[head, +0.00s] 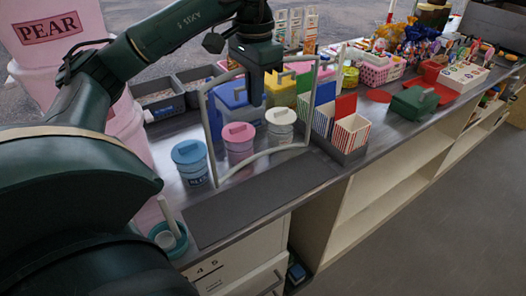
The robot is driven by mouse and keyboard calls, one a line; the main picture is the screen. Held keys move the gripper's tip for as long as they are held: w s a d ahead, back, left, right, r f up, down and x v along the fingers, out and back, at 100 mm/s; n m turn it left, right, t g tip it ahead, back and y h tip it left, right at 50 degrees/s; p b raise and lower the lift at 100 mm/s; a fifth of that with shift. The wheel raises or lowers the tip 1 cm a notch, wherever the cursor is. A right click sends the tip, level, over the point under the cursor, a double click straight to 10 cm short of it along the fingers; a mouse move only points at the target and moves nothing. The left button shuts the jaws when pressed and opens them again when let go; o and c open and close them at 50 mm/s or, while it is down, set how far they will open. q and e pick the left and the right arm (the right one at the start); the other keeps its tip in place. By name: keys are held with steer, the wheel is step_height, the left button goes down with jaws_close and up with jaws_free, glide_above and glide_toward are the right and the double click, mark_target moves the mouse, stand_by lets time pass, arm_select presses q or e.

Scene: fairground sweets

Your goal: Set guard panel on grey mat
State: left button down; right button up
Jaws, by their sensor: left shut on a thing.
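The guard panel (207,130) is a see-through upright sheet in a light grey frame. My left gripper (257,98) comes down from above and is shut on the top part of the panel. The panel's lower edge shows close to the back edge of the grey mat (262,203); I cannot tell whether it touches the counter or hangs just above. The mat is a dark, bare strip along the counter's front edge. My right gripper is not in view.
Striped boxes (350,133) stand in a dark tray to the right. A teal dish (168,239) sits left of the mat. A green box (414,102) lies farther right.

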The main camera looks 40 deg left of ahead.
arm_select(q)
steer(key=b, duration=0.1)
glide_above(256, 155)
step_height(256, 155, down, 5)
step_height(256, 155, down, 4)
steer(key=shift+w+a+f, duration=0.1)
steer(key=shift+w+f, duration=0.05)
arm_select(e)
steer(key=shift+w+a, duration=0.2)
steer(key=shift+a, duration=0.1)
arm_select(q)
steer(key=shift+f, duration=0.2)
steer(key=c, duration=2.1)
jaws_free()
steer(key=shift+f, duration=0.1)
steer(key=o, duration=0.5)
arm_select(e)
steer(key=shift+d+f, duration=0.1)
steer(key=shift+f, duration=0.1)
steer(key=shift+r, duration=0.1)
